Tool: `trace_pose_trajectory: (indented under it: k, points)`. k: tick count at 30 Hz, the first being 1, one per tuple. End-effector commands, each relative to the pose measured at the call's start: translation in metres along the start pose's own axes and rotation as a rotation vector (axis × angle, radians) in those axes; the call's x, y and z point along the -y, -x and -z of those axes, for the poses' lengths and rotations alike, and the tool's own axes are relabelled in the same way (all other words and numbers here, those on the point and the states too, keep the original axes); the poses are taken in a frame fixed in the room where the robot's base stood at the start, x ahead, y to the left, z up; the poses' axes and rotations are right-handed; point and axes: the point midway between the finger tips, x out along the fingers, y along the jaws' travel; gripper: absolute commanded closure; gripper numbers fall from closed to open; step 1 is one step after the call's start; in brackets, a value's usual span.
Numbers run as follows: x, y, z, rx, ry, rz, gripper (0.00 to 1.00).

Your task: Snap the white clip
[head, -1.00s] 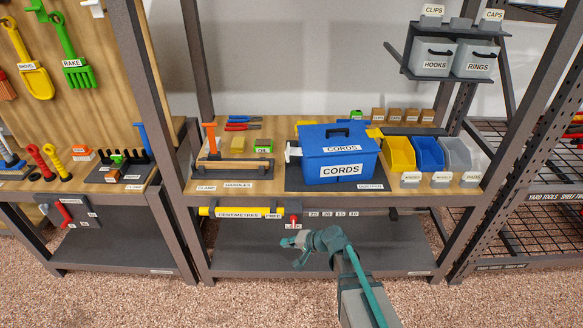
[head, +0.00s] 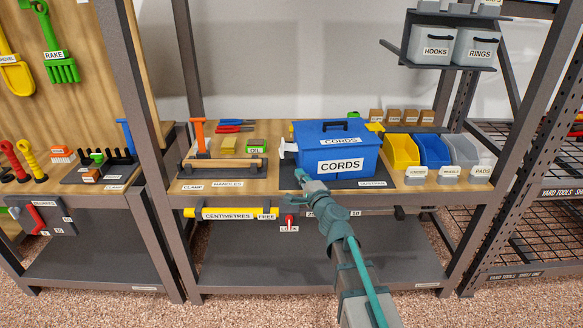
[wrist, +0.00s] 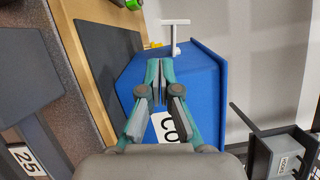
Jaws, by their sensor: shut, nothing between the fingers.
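The white clip (head: 288,147) is a T-shaped piece sticking out from the left side of the blue CORDS box (head: 361,162). In the wrist view the clip (wrist: 174,38) juts out beyond the edge of the blue box (wrist: 205,85). My gripper (head: 299,173) is shut and empty, in front of the box's lower left corner and below the clip in the head view. In the wrist view my gripper's fingertips (wrist: 160,64) point toward the clip, with a visible gap between them and it. Part of the box front is hidden behind the fingers.
The box stands on a dark mat (head: 293,180) on the wooden bench. Yellow, blue and grey bins (head: 402,152) stand to its right. A yellow CENTIMETRES tube (head: 222,213) hangs below the bench front.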

Motion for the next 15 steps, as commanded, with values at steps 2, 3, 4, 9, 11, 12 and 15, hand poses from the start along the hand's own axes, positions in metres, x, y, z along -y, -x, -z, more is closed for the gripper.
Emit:
trace_pose_trajectory:
  k: [2,3,4,9,11,12,15]
  points:
    - [0.0006,0.0000,0.0009,-0.005,-0.007,0.004,1.00]
    - [0.0012,0.0000,0.0011,-0.006,-0.008,0.005,1.00]
    - [0.0015,0.0000,0.0011,-0.006,-0.008,0.005,1.00]
    - [0.0016,0.0000,0.0009,-0.005,-0.007,0.005,1.00]
    - [0.0016,-0.0002,0.0009,-0.005,-0.007,0.004,1.00]
    - [0.0015,-0.0005,0.0009,-0.005,-0.007,0.004,1.00]
    - [0.0015,-0.0036,0.0010,-0.005,-0.007,0.004,1.00]
